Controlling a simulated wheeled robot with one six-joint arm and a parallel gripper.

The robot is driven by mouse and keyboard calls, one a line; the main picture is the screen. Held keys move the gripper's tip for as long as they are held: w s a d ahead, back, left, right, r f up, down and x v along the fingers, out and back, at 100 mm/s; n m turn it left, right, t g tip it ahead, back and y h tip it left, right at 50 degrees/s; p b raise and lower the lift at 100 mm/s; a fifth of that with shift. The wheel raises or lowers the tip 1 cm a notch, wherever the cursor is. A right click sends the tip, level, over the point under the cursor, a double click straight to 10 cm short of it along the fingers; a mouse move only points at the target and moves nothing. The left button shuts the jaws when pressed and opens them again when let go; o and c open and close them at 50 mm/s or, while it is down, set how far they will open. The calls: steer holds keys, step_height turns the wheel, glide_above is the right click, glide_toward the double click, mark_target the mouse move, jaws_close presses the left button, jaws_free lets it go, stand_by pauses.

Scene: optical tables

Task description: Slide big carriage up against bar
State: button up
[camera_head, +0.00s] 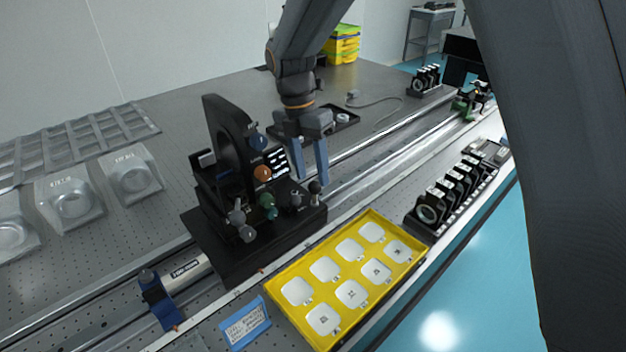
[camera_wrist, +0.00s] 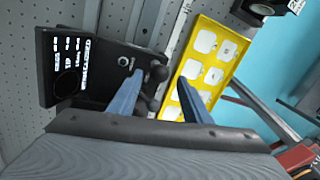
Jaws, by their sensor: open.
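The big black carriage (camera_head: 265,232) sits on the rail in the head view, with a tall dark ring mount and several coloured knobs on it. In the wrist view its black body (camera_wrist: 115,72) is at the upper left. A blue stop piece (camera_head: 160,298) lies across the rail left of the carriage, apart from it; I cannot tell whether this is the bar. My gripper (camera_head: 311,180) points down over the carriage's right end and is open. In the wrist view, small black knobs (camera_wrist: 155,75) show between its blue fingers; contact is unclear.
A yellow tray (camera_head: 277,283) with white pads lies in front of the carriage. A blue label card (camera_head: 246,323) is left of it. Black ring mounts (camera_head: 430,210) stand right of it. The rail (camera_head: 390,150) is clear just right of the carriage, with a green device (camera_head: 462,106) farther along.

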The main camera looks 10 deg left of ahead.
steer(key=shift+w+a+r+b, duration=0.1)
steer(key=shift+a+r+b, duration=0.05)
steer(key=shift+r, duration=0.65)
steer(key=shift+w+a+r+b, duration=0.1)
steer(key=shift+r+b, duration=0.05)
steer(key=shift+r, duration=0.7)
steer(key=shift+w+a+r+b, duration=0.1)
steer(key=shift+a+r+b, duration=0.05)
steer(key=shift+r, duration=0.65)
steer(key=s+d+f+m, duration=0.2)
steer(key=s+d+m, duration=0.3)
steer(key=d+m, duration=0.4)
steer(key=s+d+f+m+t+y, duration=0.1)
steer(key=s+d+f+m, duration=0.2)
steer(key=s+d+m, duration=0.3)
steer(key=s+d+f+m+y, duration=0.1)
steer(key=s+d+m, duration=0.4)
steer(key=d+m, duration=0.8)
steer(key=shift+s+f+m+t, duration=0.4)
steer(key=shift+f+m, duration=0.25)
steer(key=shift+m, duration=0.35)
steer(key=shift+w, duration=0.1)
